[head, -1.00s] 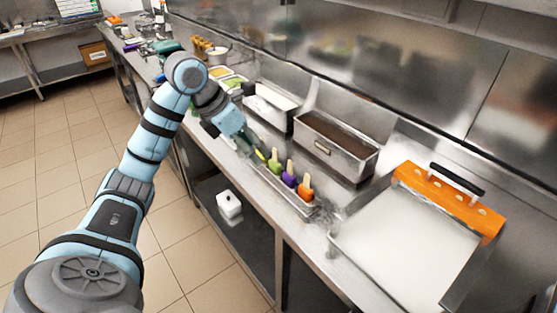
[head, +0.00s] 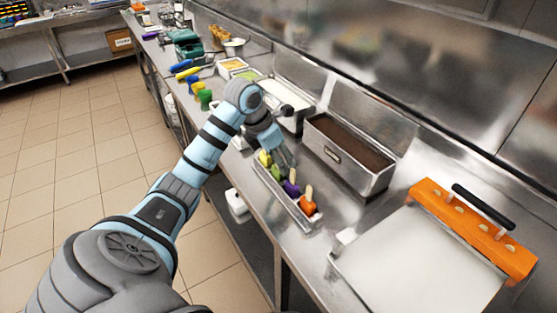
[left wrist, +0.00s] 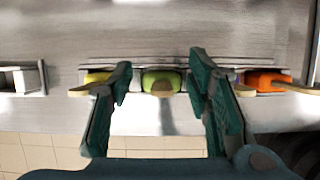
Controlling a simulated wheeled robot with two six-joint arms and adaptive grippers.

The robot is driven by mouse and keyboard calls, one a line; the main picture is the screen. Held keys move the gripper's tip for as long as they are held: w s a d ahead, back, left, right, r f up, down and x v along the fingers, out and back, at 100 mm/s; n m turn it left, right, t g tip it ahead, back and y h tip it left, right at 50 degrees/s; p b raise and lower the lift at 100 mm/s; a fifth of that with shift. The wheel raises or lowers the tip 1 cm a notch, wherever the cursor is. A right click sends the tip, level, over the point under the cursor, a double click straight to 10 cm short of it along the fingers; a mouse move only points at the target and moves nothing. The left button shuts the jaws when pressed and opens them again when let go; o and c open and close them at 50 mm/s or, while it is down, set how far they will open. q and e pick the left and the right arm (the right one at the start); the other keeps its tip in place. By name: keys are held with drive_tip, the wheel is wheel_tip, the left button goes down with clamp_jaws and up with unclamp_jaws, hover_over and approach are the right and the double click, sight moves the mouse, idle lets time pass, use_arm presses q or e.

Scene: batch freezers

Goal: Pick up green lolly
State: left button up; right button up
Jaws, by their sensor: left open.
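The green lolly (head: 277,173) sits in a narrow metal tray (head: 284,204) on the counter, between a yellow lolly (head: 265,158) and a purple lolly (head: 291,188). An orange lolly (head: 308,205) is at the tray's near end. My left gripper (head: 287,160) is open, just above the tray on its wall side. In the left wrist view the green lolly (left wrist: 162,80) shows between the two open fingers, its stick end pointing toward the camera. The yellow lolly (left wrist: 97,78) is partly behind the left finger; the purple one is mostly hidden by the right finger. My right gripper is out of view.
A steel container of brown filling (head: 383,180) stands behind the tray, toward the wall. A white slab pan with an orange, black-handled piece (head: 470,228) is at the right. Coloured tools (head: 203,98) lie farther along the counter.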

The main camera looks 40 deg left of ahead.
use_arm(q)
drive_tip(key=shift+x, duration=1.15)
drive_tip(key=shift+d, duration=0.1)
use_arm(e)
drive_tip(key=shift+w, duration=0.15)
use_arm(q)
drive_tip(key=c, duration=0.9)
drive_tip(key=shift+o, duration=0.2)
drive_tip(key=shift+r, duration=0.15)
